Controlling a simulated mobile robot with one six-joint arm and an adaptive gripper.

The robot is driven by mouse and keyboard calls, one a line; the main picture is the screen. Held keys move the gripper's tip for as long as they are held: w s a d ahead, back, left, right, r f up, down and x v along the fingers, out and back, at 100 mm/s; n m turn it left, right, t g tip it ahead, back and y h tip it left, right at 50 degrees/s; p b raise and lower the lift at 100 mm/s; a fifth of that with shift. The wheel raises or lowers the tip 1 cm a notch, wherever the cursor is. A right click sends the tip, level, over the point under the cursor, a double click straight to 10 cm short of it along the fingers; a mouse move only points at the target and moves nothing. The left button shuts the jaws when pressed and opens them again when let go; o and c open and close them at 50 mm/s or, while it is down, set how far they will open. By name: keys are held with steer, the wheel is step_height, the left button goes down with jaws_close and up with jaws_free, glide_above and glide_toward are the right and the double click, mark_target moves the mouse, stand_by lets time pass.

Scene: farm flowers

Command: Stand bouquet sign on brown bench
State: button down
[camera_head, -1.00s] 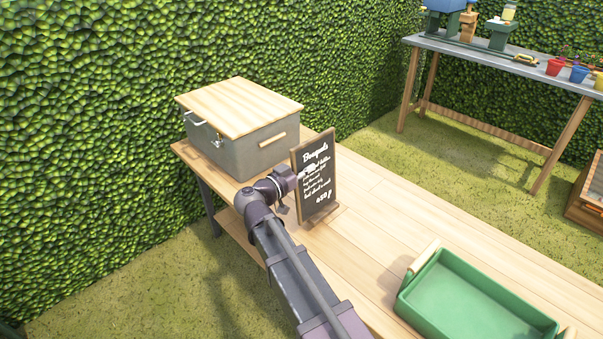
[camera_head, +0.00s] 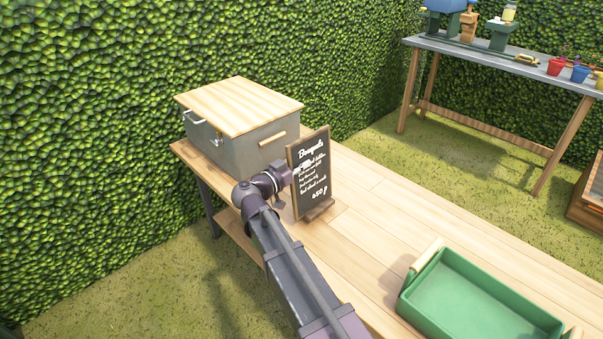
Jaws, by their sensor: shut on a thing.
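The bouquet sign (camera_head: 316,178) is a small black chalkboard with a wooden frame and white writing headed "Bouquets". It stands upright on or just above the light brown wooden bench (camera_head: 390,220), in front of the grey box; I cannot tell whether its foot touches the bench top. My gripper (camera_head: 298,172) is at the left edge of the sign and shut on it. The fingers are small and partly hidden by the wrist.
A grey box with a wooden lid (camera_head: 240,120) stands at the bench's left end. A green tray with wooden handles (camera_head: 480,300) sits at the right front. The bench top between sign and tray is clear. A grey table (camera_head: 480,57) with pots stands behind.

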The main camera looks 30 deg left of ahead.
steer(key=shift+f+b, duration=0.75)
steer(key=shift+f, duration=0.4)
steer(key=c, duration=0.7)
jaws_free()
steer(key=shift+s, duration=0.15)
steer(key=v, duration=1.1)
steer(key=shift+s+a, duration=0.1)
steer(key=shift+s, duration=0.25)
